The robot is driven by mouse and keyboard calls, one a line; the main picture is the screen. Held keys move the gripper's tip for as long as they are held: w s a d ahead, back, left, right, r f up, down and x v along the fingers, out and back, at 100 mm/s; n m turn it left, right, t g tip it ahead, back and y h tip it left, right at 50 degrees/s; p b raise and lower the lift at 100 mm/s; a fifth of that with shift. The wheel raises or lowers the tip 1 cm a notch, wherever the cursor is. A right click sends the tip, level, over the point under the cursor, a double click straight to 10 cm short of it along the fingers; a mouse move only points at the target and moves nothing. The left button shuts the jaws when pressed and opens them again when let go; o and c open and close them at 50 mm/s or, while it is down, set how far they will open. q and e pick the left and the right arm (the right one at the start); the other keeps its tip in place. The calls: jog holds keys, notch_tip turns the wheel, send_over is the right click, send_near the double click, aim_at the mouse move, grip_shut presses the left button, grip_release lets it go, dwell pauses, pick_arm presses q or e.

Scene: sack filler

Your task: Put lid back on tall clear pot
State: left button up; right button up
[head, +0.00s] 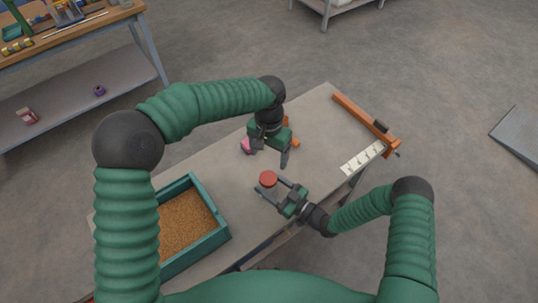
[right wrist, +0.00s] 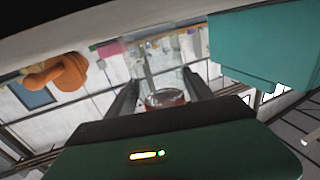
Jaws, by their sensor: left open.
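A round red lid-like disc (head: 268,178) is at the fingertips of my right gripper (head: 270,182), over the table. In the right wrist view, a small clear round thing with a red band (right wrist: 165,98) sits between the two spread fingers (right wrist: 162,82), with gaps at both sides. A faint see-through upright shape (right wrist: 140,62), perhaps the tall clear pot, shows beyond it. In the head view I cannot make out the pot's walls. My left gripper (head: 269,152) is open and points down above the table, beyond the red disc. I see nothing held in it.
The table (head: 225,165) carries a green tray of brown grain (head: 222,232) at left. A pink item (head: 247,146) and an orange item (head: 291,136) lie by my left gripper. A marked white strip (head: 362,157) and orange bar (head: 365,122) are at the right end.

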jog(key=o, duration=0.5)
jog(key=b+v, duration=0.2)
jog(key=v, duration=1.5)
jog(key=shift+w, duration=0.1)
